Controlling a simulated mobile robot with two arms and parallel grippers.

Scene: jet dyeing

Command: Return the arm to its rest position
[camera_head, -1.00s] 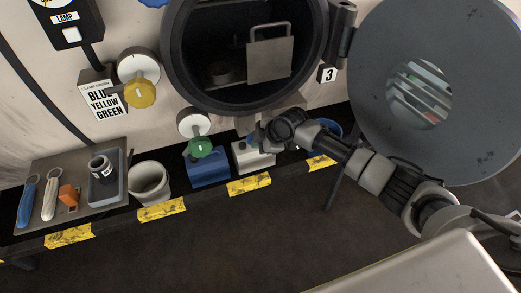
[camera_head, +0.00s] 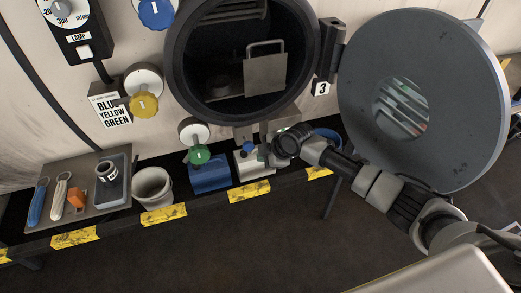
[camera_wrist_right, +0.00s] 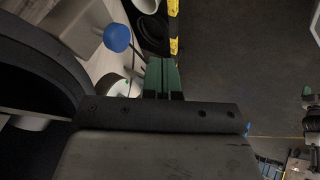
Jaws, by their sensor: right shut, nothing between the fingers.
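My right arm reaches in from the right in the head view. Its gripper (camera_head: 264,143) is in front of the area below the open round chamber (camera_head: 240,108), close above a white box (camera_head: 254,165). In the wrist view the right gripper's green fingers (camera_wrist_right: 163,78) are together with nothing between them. My left gripper does not show in either view.
A round door (camera_head: 425,60) hangs open beside the right arm. A green-knobbed valve (camera_head: 199,154), a blue box (camera_head: 210,179), a grey cup (camera_head: 153,185) and a tool tray (camera_head: 70,205) are to the left. Open floor (camera_head: 210,250) lies in front of the shelf.

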